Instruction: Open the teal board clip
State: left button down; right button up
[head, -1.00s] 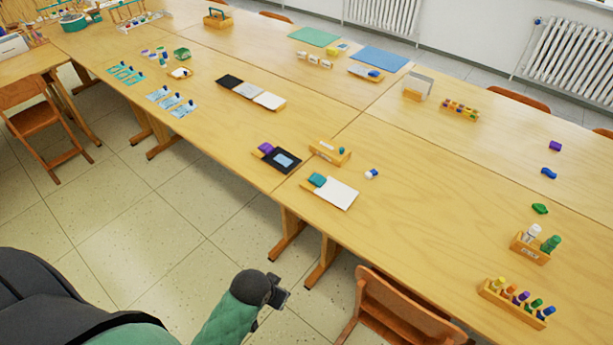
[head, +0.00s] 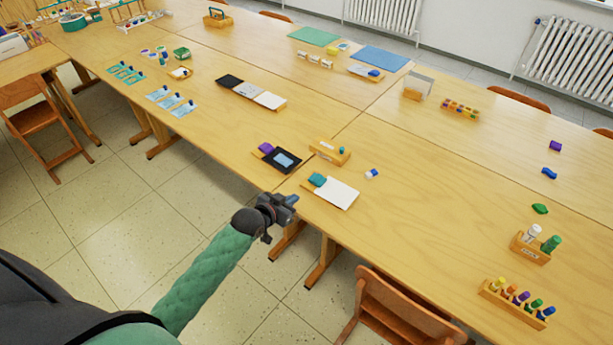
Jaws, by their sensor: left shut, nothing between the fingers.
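The teal board clip (head: 317,180) sits at the upper left end of a small board with a white sheet (head: 337,192), near the front edge of the table. It looks closed down on the board, but it is too small to be sure. My left gripper (head: 293,199) is shut and empty. In the picture it is just below and left of the teal clip, by the table's front edge, apart from the clip. My right gripper is not in view.
A black board (head: 284,160) with a purple clip (head: 266,148) lies to the left. A wooden block (head: 329,151) stands behind, and a small white and blue item (head: 372,173) lies to the right. A chair (head: 402,308) stands in front of the table.

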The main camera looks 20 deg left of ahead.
aim_at(307, 183)
pick_arm(q)
jog(key=w+a+r+t, duration=0.1)
jog(key=w+a+r, duration=0.1)
jog(key=w, duration=0.3)
jog(key=shift+a+r+t+h, duration=0.2)
jog(key=shift+a+t+h, duration=0.1)
jog(key=shift+a+t, duration=0.15)
jog(key=shift+w, duration=0.1)
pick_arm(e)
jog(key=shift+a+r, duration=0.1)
